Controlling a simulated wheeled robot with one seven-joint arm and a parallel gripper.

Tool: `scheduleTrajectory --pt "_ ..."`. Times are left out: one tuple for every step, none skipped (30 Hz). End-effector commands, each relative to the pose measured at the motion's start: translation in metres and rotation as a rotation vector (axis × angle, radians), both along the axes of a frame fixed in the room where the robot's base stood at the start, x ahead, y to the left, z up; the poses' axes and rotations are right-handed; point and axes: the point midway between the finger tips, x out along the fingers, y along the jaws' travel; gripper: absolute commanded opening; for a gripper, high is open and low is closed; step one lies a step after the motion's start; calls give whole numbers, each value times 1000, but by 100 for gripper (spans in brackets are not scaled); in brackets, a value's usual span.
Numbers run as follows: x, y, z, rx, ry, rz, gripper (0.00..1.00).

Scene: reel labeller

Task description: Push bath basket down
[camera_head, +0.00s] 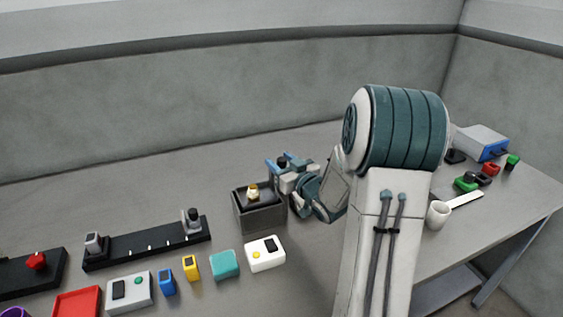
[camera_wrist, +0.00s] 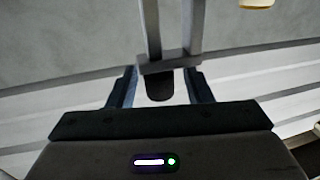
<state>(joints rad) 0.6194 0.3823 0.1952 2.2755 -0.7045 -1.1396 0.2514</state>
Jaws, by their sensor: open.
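The bath (camera_head: 260,221) is a dark grey open box near the middle of the table in the head view. A small yellow and white piece (camera_head: 253,191) shows at its top. My gripper (camera_head: 286,165) is over the bath's back right corner, with its blue fingers apart. In the wrist view my gripper (camera_wrist: 160,90) is open. A dark knob (camera_wrist: 160,86) on a grey crosspiece with two bars (camera_wrist: 170,62) sits between the fingers, seemingly part of the basket. I cannot tell whether the fingers touch it. The basket's lower part is hidden in the bath.
A black rail (camera_head: 150,244) with two upright pieces stands left of the bath. A white box (camera_head: 265,254) and a teal block (camera_head: 225,264) lie in front. A white cup (camera_head: 437,215) and a blue-fronted box (camera_head: 480,142) are at the right.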

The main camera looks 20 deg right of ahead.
Motion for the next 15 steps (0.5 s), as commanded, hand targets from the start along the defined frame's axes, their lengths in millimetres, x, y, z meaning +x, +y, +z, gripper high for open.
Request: scheduleTrajectory --pt "0 0 0 0 0 0 46" --pt "0 0 0 0 0 0 46" --pt "0 0 0 0 0 0 37" --pt "0 0 0 0 0 0 29" --pt "0 0 0 0 0 0 21" --pt "0 0 0 0 0 0 10" --pt "0 0 0 0 0 0 1" --pt "0 0 0 0 0 0 0" --pt "0 0 0 0 0 0 0" --pt "0 0 0 0 0 0 0" --pt "0 0 0 0 0 0 0" --pt "-1 0 -1 0 0 0 0" --pt "-1 0 -2 0 0 0 0" --pt "-1 0 -3 0 0 0 0" --pt "-1 0 -6 0 0 0 0"
